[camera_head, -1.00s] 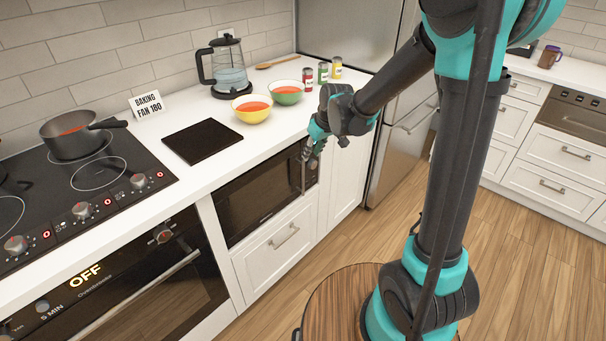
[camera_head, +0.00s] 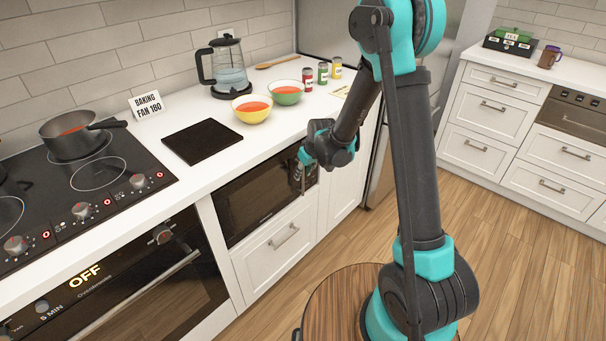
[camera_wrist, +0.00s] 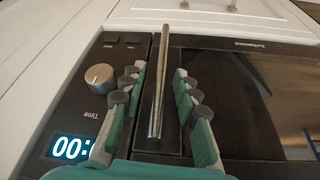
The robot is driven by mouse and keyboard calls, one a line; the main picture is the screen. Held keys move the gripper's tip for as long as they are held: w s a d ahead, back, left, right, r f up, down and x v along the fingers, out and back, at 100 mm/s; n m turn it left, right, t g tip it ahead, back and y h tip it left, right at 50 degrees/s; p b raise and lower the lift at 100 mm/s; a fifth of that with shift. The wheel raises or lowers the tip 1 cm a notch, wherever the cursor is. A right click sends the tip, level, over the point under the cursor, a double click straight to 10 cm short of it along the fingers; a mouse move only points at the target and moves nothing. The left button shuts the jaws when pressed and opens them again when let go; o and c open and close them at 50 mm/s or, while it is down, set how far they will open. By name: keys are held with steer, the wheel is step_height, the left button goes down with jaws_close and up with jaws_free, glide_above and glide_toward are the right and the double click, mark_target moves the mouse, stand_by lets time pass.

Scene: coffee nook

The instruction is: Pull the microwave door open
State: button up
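The built-in microwave (camera_head: 255,203) sits under the white counter, and its dark door is closed. In the wrist view its bar-shaped metal handle (camera_wrist: 158,95) stands between the dial panel and the dark door glass (camera_wrist: 245,95). My gripper (camera_wrist: 159,74) is open in front of the microwave, with one finger on each side of the handle. A gap shows between the handle and each finger. In the head view my gripper (camera_head: 301,174) is at the right end of the microwave, partly hidden by my wrist.
A time knob (camera_wrist: 99,76) and a lit display (camera_wrist: 72,149) are beside the handle. A drawer (camera_head: 275,245) lies below the microwave, and an oven (camera_head: 150,285) is to the left. Bowls of soup (camera_head: 252,117) stand on the counter above. Wooden floor in front is clear.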

steer(key=shift+f, duration=0.3)
jaws_close()
stand_by(0.4)
